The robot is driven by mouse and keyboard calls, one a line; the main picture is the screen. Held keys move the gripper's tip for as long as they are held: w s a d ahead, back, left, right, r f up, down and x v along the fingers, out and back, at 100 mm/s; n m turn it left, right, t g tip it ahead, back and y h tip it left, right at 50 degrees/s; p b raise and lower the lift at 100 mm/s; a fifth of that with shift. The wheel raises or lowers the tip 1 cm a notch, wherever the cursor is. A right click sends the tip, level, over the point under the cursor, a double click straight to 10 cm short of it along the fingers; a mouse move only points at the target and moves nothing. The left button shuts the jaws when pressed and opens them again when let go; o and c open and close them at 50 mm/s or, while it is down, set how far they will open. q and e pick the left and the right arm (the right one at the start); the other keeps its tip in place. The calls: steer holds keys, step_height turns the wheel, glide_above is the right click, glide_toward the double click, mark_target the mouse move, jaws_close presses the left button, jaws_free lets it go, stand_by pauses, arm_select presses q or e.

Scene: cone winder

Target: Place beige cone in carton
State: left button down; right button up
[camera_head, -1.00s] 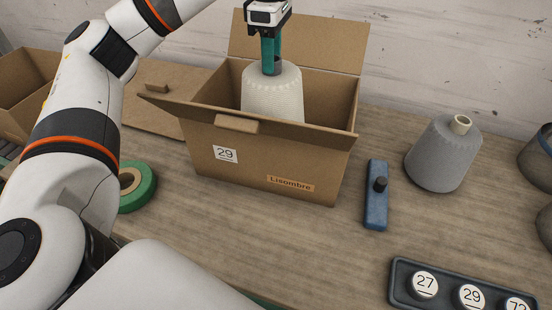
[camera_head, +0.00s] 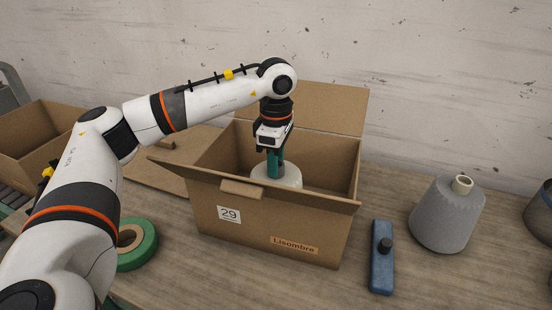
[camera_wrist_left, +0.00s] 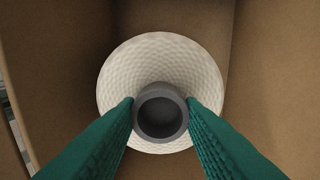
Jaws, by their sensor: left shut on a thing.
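The beige cone (camera_head: 277,176) is inside the open carton (camera_head: 270,222), with only its upper part showing above the front wall in the head view. My left gripper (camera_head: 274,172) reaches down into the carton and is shut on the cone's dark tube at the top. In the left wrist view, the green fingers press on both sides of the grey tube of the beige cone (camera_wrist_left: 160,65), with carton walls around it. Whether the cone's base touches the carton floor is hidden. My right gripper is not in view.
A grey cone (camera_head: 447,215) and a blue block with a black knob (camera_head: 382,262) stand right of the carton. A green tape roll (camera_head: 140,248) lies left, by my arm. Another open carton (camera_head: 40,140) is at the far left. A wall is behind.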

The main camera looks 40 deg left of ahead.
arm_select(q)
steer(key=c, duration=1.4)
jaws_free()
steer(key=shift+f, duration=0.1)
steer(key=o, duration=0.4)
steer(key=shift+d, duration=0.1)
steer(key=shift+o, duration=0.2)
step_height(320, 180, up, 12)
steer(key=shift+r+b, duration=0.2)
steer(key=shift+b, duration=0.1)
